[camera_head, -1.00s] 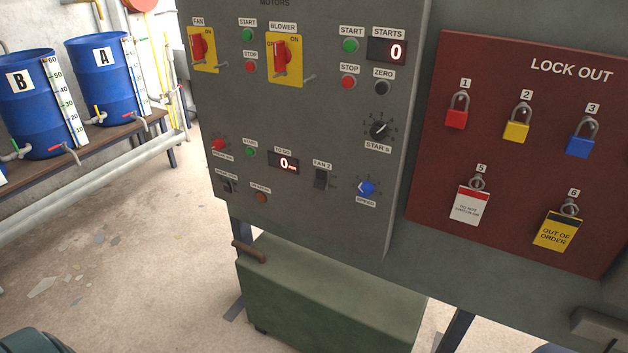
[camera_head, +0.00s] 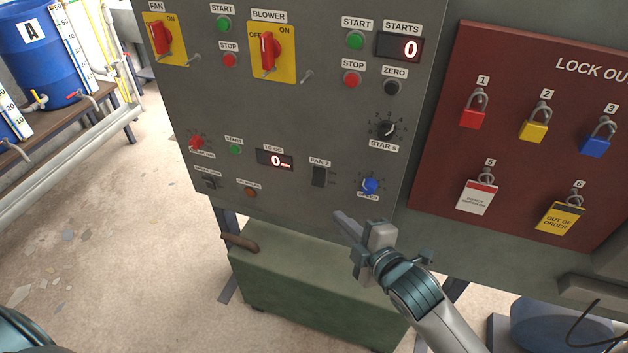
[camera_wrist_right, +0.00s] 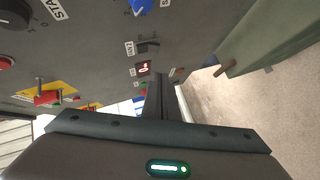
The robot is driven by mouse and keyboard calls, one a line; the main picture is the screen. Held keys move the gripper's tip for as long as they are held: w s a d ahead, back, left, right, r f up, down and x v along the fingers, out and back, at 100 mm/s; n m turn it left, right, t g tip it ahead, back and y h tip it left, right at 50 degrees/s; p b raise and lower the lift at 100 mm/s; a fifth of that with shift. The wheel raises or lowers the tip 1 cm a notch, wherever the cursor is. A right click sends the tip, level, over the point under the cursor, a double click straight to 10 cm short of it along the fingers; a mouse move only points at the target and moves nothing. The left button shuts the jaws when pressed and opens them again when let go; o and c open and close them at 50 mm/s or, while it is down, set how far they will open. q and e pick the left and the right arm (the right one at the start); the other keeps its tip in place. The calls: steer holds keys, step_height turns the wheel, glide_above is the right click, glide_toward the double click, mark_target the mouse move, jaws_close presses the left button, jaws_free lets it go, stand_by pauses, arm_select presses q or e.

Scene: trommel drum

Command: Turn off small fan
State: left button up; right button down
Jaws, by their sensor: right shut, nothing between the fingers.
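The small fan's switch is a black rocker (camera_head: 319,176) under the label FAN 2, low on the grey motor panel (camera_head: 300,120). It also shows in the right wrist view (camera_wrist_right: 149,47). I cannot tell which way the rocker is set. A blue SPEED knob (camera_head: 369,185) sits to its right. My right gripper (camera_head: 345,222) is shut and empty, in front of the panel's lower edge, below and right of the FAN 2 rocker and apart from it. In the right wrist view its closed fingers (camera_wrist_right: 158,90) point toward the panel. My left gripper is not in view.
A red display (camera_head: 275,160) and small buttons sit left of the rocker. Above are red FAN (camera_head: 159,42) and BLOWER (camera_head: 268,52) switches. The lock-out board (camera_head: 530,150) with padlocks is at right. A green box (camera_head: 310,285) stands below the panel.

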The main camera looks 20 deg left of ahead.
steer(key=shift+s+r, duration=0.1)
steer(key=shift+r, duration=0.2)
steer(key=p, duration=0.3)
glide_toward(318, 177)
steer(key=s+a+f, duration=0.1)
steer(key=a+f, duration=0.1)
steer(key=a, duration=0.1)
steer(key=w+f, duration=0.1)
steer(key=w+f+p, duration=0.1)
steer(key=w, duration=0.1)
steer(key=shift+w+a, duration=0.15)
steer(key=shift+w, duration=0.15)
stand_by(0.4)
